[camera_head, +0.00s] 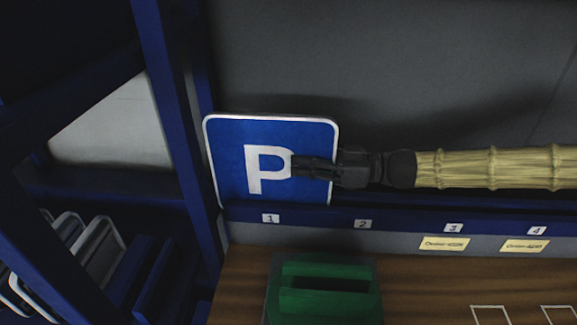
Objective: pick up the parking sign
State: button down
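The parking sign (230,150) is a blue square plate with a white border and a white P. It stands upright behind a blue rail, above the label 1, leaning near the dark wall. My gripper (295,165) comes in from the right, and its dark fingers lie in front of the right half of the sign, over the edge of the P. I cannot tell whether the fingers touch the sign or how far apart they are. The sign's lower edge is hidden by the rail.
A green slotted block (325,305) sits on the wooden table (425,295) in front. A blue rack post (170,100) stands left of the sign. Several other signs (95,245) are stacked at lower left.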

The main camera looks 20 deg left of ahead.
aim_at(305, 123)
jog(key=shift+r, duration=0.25)
jog(key=shift+r+b, duration=0.9)
jog(key=shift+r, duration=3.9)
